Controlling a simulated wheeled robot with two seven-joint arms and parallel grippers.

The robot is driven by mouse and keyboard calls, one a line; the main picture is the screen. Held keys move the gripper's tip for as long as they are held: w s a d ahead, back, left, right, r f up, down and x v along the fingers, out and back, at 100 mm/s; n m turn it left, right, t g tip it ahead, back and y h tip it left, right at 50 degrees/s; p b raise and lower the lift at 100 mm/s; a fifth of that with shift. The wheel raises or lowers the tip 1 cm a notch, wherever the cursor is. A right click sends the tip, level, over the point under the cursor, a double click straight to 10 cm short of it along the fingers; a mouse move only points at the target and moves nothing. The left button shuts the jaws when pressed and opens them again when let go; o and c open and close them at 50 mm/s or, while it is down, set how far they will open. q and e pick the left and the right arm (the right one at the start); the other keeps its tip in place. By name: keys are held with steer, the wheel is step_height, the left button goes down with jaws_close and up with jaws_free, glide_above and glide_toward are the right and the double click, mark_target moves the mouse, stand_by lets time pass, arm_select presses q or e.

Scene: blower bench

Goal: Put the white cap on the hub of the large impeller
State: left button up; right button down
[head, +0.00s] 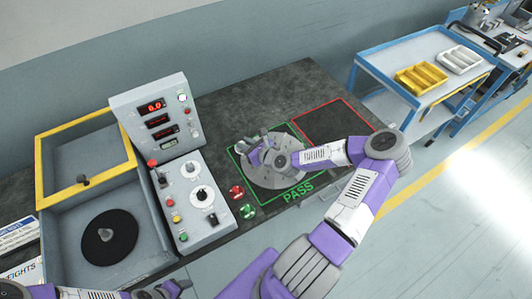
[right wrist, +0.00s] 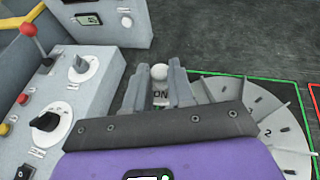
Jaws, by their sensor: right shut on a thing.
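The large grey impeller (head: 283,178) lies flat inside the green-outlined PASS square (head: 298,192) on the dark bench. It also shows in the right wrist view (right wrist: 270,120), with numbered segments. My right gripper (head: 255,151) is over the left part of the impeller. In the right wrist view its two fingers (right wrist: 160,88) are shut on a small rounded white thing, which looks like the white cap (right wrist: 159,72).
A control box (head: 192,205) with knobs and a red lever stands left of the impeller. Red (head: 237,191) and green (head: 247,211) buttons lie between them. An open yellow-framed chamber holds a dark disc (head: 110,237). An empty red-outlined square (head: 332,122) is at right.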

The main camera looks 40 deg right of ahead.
steer(key=s+d+r+m+h+b, duration=0.1)
steer(key=s+d+r, duration=0.15)
steer(key=d, duration=0.25)
steer(key=s+d+r+m+h, duration=0.1)
steer(key=s+d+r+h, duration=0.15)
steer(key=d, duration=0.25)
steer(key=shift+y, duration=0.45)
steer(key=f, duration=0.2)
steer(key=f+b, duration=0.1)
steer(key=f, duration=0.1)
steer(key=s+d+f+b, duration=0.1)
steer(key=f, duration=0.1)
steer(key=shift+f, duration=0.2)
steer(key=shift+f+b, duration=0.7)
steer(key=shift+f, duration=1.4)
steer(key=shift+s+a+f, duration=0.1)
steer(key=c, duration=1)
jaws_free()
steer(key=shift+o, duration=0.2)
